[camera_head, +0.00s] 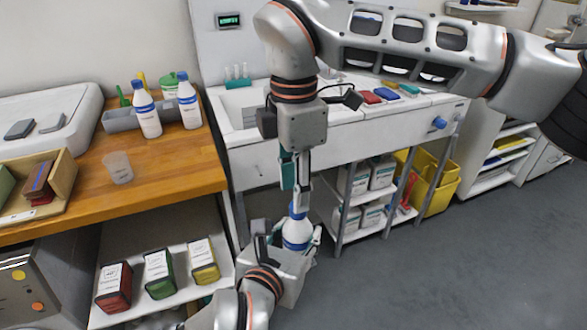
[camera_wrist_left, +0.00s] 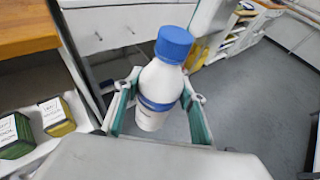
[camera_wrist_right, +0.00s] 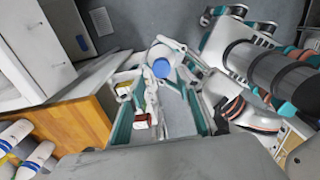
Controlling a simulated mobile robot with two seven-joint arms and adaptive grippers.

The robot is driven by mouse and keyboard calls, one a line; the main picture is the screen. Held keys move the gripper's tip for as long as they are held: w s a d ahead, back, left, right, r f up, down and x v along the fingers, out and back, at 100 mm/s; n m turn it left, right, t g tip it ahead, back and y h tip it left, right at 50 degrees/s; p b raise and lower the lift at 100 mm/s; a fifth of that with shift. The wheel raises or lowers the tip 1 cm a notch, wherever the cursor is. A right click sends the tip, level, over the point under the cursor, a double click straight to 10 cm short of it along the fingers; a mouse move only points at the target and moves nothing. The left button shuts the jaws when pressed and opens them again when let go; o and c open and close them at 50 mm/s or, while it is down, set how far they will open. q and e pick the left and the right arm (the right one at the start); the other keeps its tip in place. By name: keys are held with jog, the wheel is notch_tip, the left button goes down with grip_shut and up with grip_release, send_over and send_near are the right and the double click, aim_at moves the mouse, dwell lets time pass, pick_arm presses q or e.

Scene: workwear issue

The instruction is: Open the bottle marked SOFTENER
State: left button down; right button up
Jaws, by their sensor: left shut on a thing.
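A white bottle with a blue cap and a blue band (camera_head: 297,238) is held upright in my left gripper (camera_head: 285,250), low in front of the sink unit. In the left wrist view the bottle (camera_wrist_left: 155,97) sits between the two teal finger pads; its label is too small to read. The blue cap (camera_wrist_left: 174,44) is on it and clear of the left fingers. My right gripper (camera_head: 297,180) points down just above the cap. In the right wrist view its fingers are apart, with the blue cap (camera_wrist_right: 161,68) beyond their tips, and it holds nothing.
Two similar white bottles with blue caps (camera_head: 146,112) (camera_head: 189,104) stand by a grey tray on the wooden bench (camera_head: 165,163). A clear cup (camera_head: 118,168) is near the bench edge. The sink unit (camera_head: 245,155) is close behind my grippers. Open floor (camera_head: 420,275) lies to the right.

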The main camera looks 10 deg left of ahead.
jog(key=shift+f, duration=1.55)
grip_shut()
